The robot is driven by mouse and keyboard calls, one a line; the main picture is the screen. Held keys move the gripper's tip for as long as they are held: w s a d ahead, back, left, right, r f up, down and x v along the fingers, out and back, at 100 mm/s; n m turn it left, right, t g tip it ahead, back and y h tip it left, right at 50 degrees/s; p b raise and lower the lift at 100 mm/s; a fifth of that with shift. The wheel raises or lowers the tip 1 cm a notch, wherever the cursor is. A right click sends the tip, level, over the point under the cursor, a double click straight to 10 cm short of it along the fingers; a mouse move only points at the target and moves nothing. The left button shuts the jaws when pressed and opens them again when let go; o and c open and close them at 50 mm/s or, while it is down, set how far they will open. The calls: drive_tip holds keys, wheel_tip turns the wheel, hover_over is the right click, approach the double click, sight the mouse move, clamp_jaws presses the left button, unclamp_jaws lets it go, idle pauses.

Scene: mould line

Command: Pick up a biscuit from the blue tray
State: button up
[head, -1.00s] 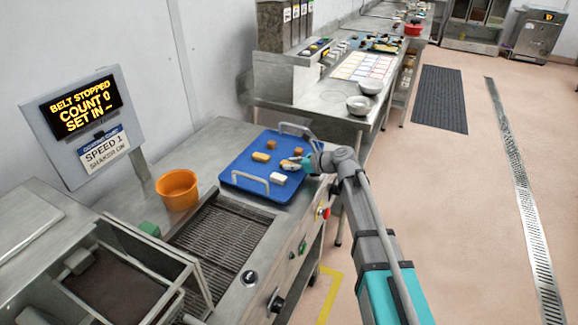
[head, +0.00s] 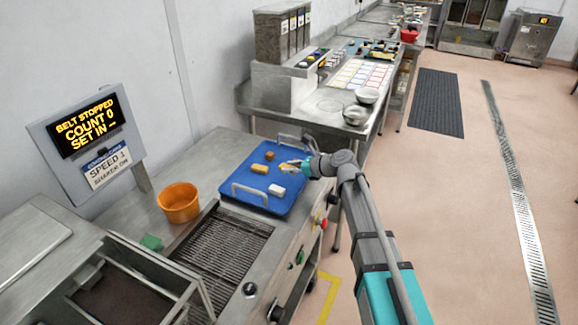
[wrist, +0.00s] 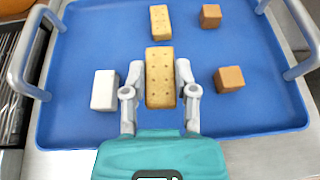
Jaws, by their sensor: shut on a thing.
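The blue tray (head: 238,178) lies on the steel worktop and fills most of the wrist view (wrist: 70,125). My gripper (wrist: 160,82) is shut on a tan biscuit (wrist: 160,78) with dotted holes, one finger on each long side. The held biscuit seems a little above the tray. A second biscuit (wrist: 160,22) lies flat beyond it, also seen in the head view (head: 259,169). A white block (wrist: 104,90) lies left of my gripper. One brown cube (wrist: 229,79) lies to the right, another (wrist: 210,16) farther off. In the head view my gripper (head: 289,168) is over the tray's right half.
Upright metal handles (wrist: 33,58) rise at the tray's ends. An orange bucket (head: 178,203) and a stopped belt (head: 222,245) are nearby. A hopper unit (head: 283,95) stands on the bench behind. Open floor (head: 425,190) lies to the right.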

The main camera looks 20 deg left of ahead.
drive_tip(key=s+d+r+p, duration=0.8)
drive_tip(key=s, duration=0.2)
drive_tip(key=shift+d+r, duration=0.2)
drive_tip(key=shift+r, duration=0.2)
